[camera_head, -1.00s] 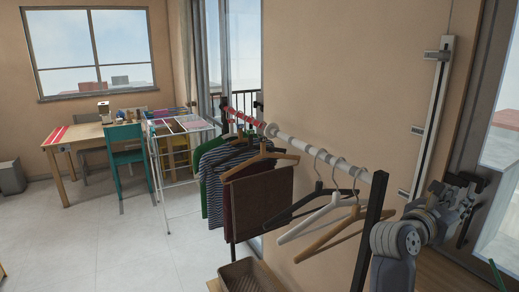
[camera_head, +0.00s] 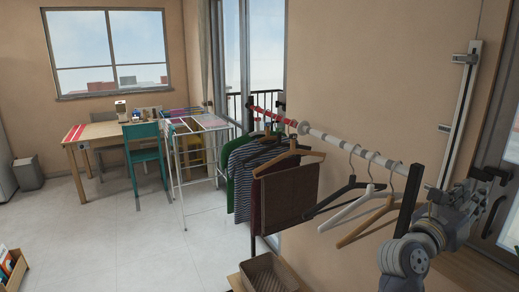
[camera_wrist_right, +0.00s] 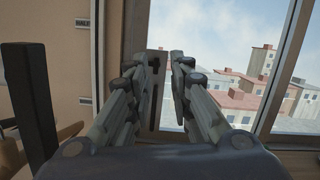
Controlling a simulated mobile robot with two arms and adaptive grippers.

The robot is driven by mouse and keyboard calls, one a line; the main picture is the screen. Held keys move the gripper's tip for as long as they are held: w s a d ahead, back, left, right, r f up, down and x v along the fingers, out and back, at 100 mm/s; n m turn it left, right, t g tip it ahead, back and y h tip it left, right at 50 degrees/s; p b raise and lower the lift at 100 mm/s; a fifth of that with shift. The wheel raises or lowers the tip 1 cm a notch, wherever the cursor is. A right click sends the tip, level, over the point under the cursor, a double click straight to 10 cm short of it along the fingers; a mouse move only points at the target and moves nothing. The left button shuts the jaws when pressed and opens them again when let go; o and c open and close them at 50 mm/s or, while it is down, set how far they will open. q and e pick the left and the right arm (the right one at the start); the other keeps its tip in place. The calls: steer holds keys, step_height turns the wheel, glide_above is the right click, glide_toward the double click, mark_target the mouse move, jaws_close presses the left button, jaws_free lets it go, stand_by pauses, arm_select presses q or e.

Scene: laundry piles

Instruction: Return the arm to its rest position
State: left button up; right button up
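My right arm (camera_head: 425,240) comes in at the lower right of the head view, beside the dark end post of the clothes rack. My right gripper (camera_head: 492,184) is at its far end, in front of the wall and glass door frame at the right. In the right wrist view, the two fingers of the right gripper (camera_wrist_right: 168,64) stand upright with a narrow gap between their tips. Nothing is between them. My left arm and gripper do not show.
The clothes rack (camera_head: 330,139) carries empty hangers (camera_head: 362,208) and hung clothes, close left of my arm. A woven basket (camera_head: 270,274) stands below. A drying rack (camera_head: 200,122), teal chair (camera_head: 145,155) and table (camera_head: 75,142) are farther back. The floor (camera_head: 120,235) at left is mostly clear.

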steer(key=a+r+n+t+y, duration=0.2)
steer(key=a+n+t+y, duration=1.3)
steer(key=n, duration=1)
steer(key=s+a+f+n+g+y, duration=0.3)
steer(key=a+f+n+g+y, duration=0.2)
steer(key=a+f+n, duration=0.55)
steer(key=s+a+f+n+g+y, duration=0.5)
steer(key=f+n, duration=0.3)
steer(key=f, duration=0.6)
steer(key=s+d+f+n+g+h, duration=0.2)
steer(key=s+d+f+g+h, duration=0.15)
steer(key=s+f+g, duration=0.45)
steer(key=s+d+f+n+g+h, duration=0.3)
steer(key=s+f+h, duration=0.1)
steer(key=s+f, duration=0.85)
steer(key=s+f+g, duration=0.2)
steer(key=s+f, duration=0.1)
steer(key=f, duration=2.2)
steer(key=s+d+f, duration=0.3)
steer(key=s+f, duration=1.3)
steer(key=shift+s+g, duration=0.3)
steer(key=shift+g, duration=0.1)
